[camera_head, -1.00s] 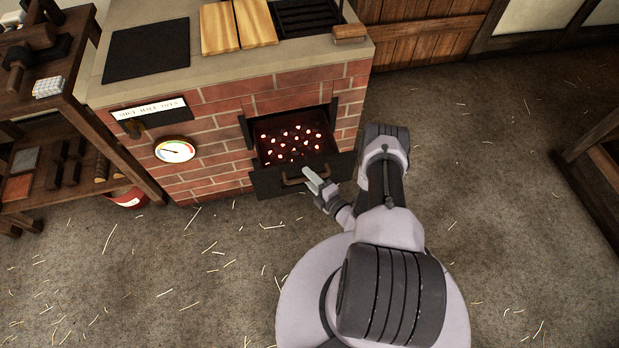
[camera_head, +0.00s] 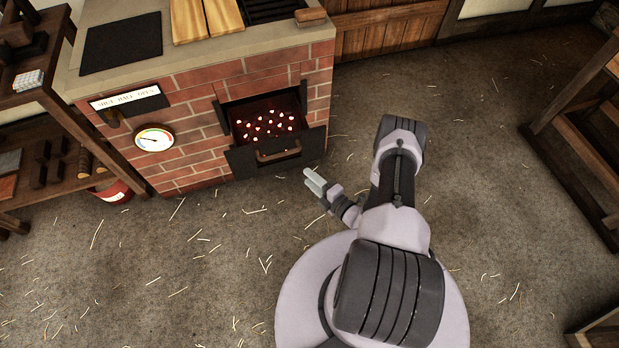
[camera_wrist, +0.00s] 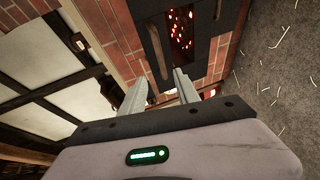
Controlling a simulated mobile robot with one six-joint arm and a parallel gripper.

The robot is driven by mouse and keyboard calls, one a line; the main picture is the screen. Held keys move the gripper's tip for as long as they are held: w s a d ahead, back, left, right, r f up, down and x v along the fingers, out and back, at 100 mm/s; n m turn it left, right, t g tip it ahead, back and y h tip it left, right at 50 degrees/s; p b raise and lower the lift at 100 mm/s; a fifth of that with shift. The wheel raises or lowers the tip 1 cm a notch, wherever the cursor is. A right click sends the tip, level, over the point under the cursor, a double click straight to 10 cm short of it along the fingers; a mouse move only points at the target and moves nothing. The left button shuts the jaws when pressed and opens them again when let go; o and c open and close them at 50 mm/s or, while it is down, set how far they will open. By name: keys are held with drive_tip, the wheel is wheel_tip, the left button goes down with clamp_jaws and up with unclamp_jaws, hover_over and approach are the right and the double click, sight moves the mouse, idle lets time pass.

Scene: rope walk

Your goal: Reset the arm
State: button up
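My gripper (camera_head: 309,178) is in front of the brick stove, low and a little right of the open stove door (camera_head: 279,157). In the wrist view my gripper (camera_wrist: 160,80) has its two pale fingers apart, with nothing between them. The door hangs down at the mouth of the firebox and has a brown bar handle (camera_head: 279,154). The handle also shows in the wrist view (camera_wrist: 153,44), beyond the fingers and clear of them. My arm is folded over my round base.
The brick stove (camera_head: 188,160) stands ahead, with glowing coals (camera_head: 268,124) inside. A wooden shelf (camera_head: 62,100) is at left, with a red bucket (camera_head: 112,192) by it. A wooden frame (camera_head: 577,150) stands at right. Straw-strewn floor (camera_head: 480,180) between is clear.

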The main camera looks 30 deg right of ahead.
drive_tip(key=shift+s+d+r, duration=0.1)
drive_tip(key=shift+s, duration=0.45)
drive_tip(key=shift+w, duration=0.1)
